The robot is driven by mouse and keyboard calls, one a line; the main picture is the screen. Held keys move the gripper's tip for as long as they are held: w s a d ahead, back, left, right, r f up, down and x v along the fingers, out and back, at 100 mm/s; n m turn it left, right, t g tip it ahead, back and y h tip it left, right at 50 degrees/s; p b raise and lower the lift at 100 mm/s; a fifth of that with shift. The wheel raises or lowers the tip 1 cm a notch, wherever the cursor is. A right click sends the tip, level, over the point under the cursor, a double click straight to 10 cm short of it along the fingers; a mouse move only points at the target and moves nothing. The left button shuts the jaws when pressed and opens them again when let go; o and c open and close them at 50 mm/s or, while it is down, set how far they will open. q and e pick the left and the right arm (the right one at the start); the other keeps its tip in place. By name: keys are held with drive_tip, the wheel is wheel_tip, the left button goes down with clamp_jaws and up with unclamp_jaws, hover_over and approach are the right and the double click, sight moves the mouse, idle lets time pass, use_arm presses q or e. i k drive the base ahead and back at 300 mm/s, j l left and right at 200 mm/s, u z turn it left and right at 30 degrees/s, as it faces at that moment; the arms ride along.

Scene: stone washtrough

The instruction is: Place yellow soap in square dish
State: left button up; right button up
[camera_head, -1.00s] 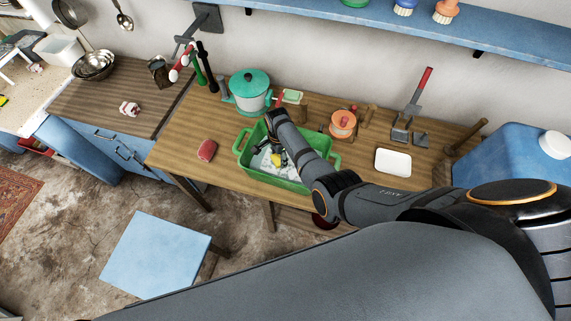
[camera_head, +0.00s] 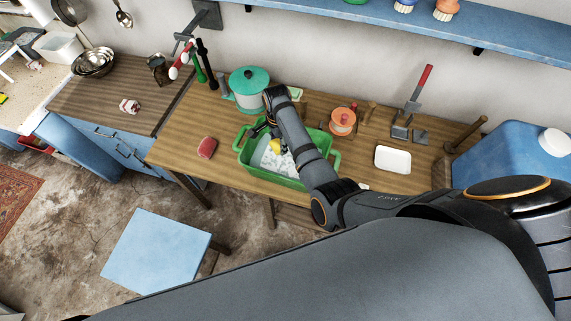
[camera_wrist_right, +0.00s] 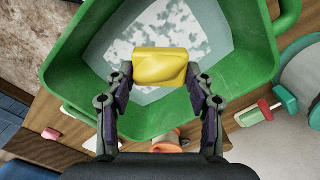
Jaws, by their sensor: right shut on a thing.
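The yellow soap (camera_wrist_right: 160,67) is between the fingertips of my right gripper (camera_wrist_right: 158,82) in the wrist view. The gripper is shut on it, over the green tub (camera_wrist_right: 85,30). In the head view, the soap (camera_head: 275,146) shows small beside my right gripper (camera_head: 267,136), within the outline of the tub (camera_head: 243,153). A white, roughly square dish (camera_head: 393,160) lies on the table to the right of the tub and looks empty. My left gripper is not in view.
The tub holds pale foamy water (camera_head: 285,163). A red block (camera_head: 207,148) lies left of the tub. A small pale green dish (camera_head: 296,93) is partly hidden behind my arm. A blue container (camera_head: 515,155) stands far right.

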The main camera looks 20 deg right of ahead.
sight(391, 162)
drive_tip(key=k+l+z, duration=0.2)
drive_tip(key=z, duration=0.15)
drive_tip(key=l+z, duration=0.35)
drive_tip(key=l, duration=0.25)
drive_tip(key=i+l, duration=0.15)
drive_tip(key=i+l+u, duration=0.1)
drive_tip(key=l, duration=0.3)
drive_tip(key=i, duration=0.05)
